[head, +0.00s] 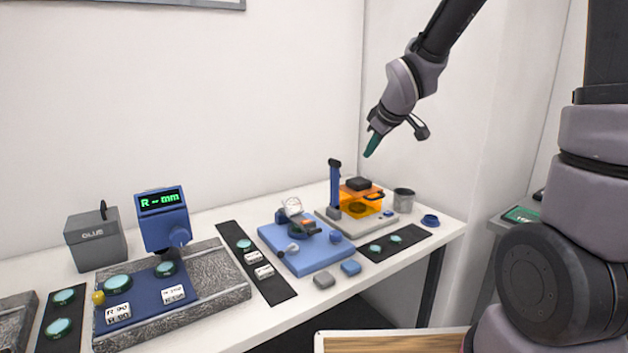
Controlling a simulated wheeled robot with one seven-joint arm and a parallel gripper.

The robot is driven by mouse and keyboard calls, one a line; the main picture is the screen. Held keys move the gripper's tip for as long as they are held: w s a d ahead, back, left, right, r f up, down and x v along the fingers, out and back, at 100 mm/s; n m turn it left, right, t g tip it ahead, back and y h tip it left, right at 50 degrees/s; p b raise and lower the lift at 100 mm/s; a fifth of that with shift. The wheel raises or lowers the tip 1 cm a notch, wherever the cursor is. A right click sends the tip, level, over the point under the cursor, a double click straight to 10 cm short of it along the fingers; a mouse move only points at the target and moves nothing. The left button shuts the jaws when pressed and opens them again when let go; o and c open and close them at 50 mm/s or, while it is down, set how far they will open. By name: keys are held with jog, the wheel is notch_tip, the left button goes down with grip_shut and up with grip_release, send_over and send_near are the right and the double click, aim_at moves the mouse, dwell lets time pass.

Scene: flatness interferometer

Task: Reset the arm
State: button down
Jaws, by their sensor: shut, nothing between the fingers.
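My gripper (371,145) shows in the head view at the upper right of centre. It hangs in the air above the right end of the white bench, pointing down and a little left. Its green fingertips are together with nothing between them. It is apart from everything on the bench. Below it stands an instrument with a blue post (335,183) and an orange see-through box (361,201) with a dark block on top.
The white bench (320,308) holds a blue display unit (163,217), a grey box (96,240), a blue base plate (307,251), a dark mat (396,243) and a grey cup (404,199). A wooden-topped surface (395,343) is at the bottom. The air around my gripper is clear.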

jog(key=s+d+r+m, duration=0.3)
jog(key=s+r+m, duration=0.1)
jog(key=s, duration=0.3)
jog(key=s+d+r+m, duration=0.4)
jog(key=s+m, duration=0.1)
jog(key=s, duration=0.3)
jog(key=s+d+r+m, duration=0.3)
jog(key=s+r+m, duration=0.1)
jog(key=s, duration=0.3)
jog(key=shift+s+d+m, duration=0.3)
jog(key=shift+s+m, duration=0.05)
jog(key=shift+m, duration=0.05)
